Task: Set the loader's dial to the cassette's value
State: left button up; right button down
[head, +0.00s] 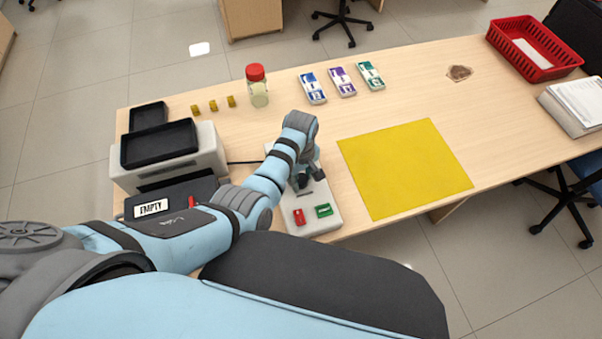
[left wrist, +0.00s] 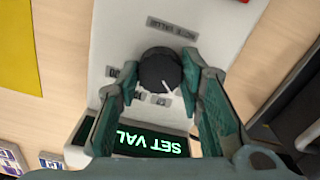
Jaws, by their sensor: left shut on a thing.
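The black dial (left wrist: 160,70) with a white pointer line sits on a pale panel (left wrist: 115,35) in the left wrist view. My left gripper (left wrist: 161,76) is shut on it, one finger on each side. The pointer points down and slightly right in that view. Labels around the dial are partly hidden by the fingers. A label reading NOTE VALUE (left wrist: 172,28) appears upside down. A display (left wrist: 150,143) shows green SET VAL, partly covered. In the head view my left gripper (head: 306,182) is over the pale panel (head: 318,223), hiding the dial. My right gripper is not in view.
The panel has a red button (head: 299,217) and a green button (head: 324,211). A grey machine (head: 215,155) with black trays and an EMPTY sign (head: 151,207) stands left. Several banded note bundles, a red-capped bottle (head: 258,87), a yellow mat (head: 400,165) and a red basket (head: 533,50) are on the counter.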

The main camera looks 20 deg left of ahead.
aim_at(301, 179)
pick_arm(q)
jog(key=shift+r+m+p, duration=0.1)
jog(key=shift+m+p, duration=0.5)
jog(key=shift+m, duration=0.6)
jog(key=shift+m+p, duration=0.55)
jog(key=shift+m, duration=0.95)
jog(key=o, duration=1.2)
notch_tip(301, 179, up, 12)
jog(key=shift+f, duration=0.1)
